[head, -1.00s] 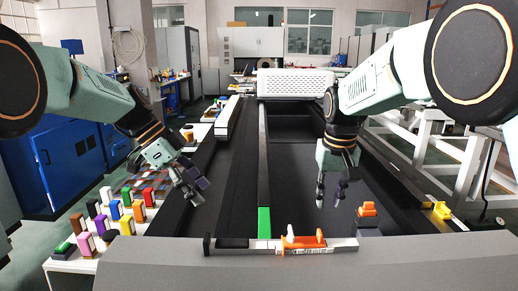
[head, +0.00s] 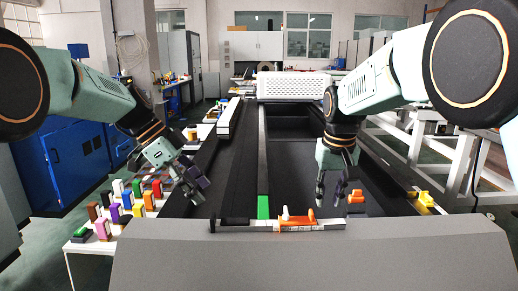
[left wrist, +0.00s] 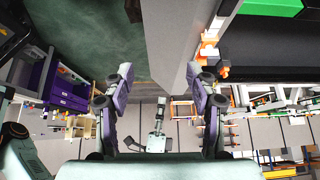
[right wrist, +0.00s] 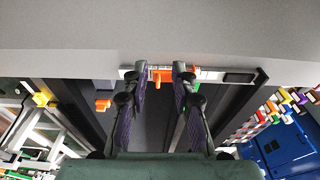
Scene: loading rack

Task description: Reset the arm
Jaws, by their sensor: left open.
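My left gripper (head: 193,187) hangs over the left side of the dark rack, open and empty. In the left wrist view its two fingers (left wrist: 160,82) stand wide apart with nothing gripped between them. My right gripper (head: 329,197) points down over the right bay of the rack. In the right wrist view its fingers (right wrist: 160,72) are parted, with an orange piece on the rack's front edge showing beyond the gap. Nothing seems held in it.
A grey front panel (head: 310,258) runs across the near side. An orange clamp-like part (head: 296,220) sits on its back edge, beside a green strip (head: 263,207). Several coloured blocks (head: 115,212) stand on a white table at left. A yellow part (head: 424,200) is at right.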

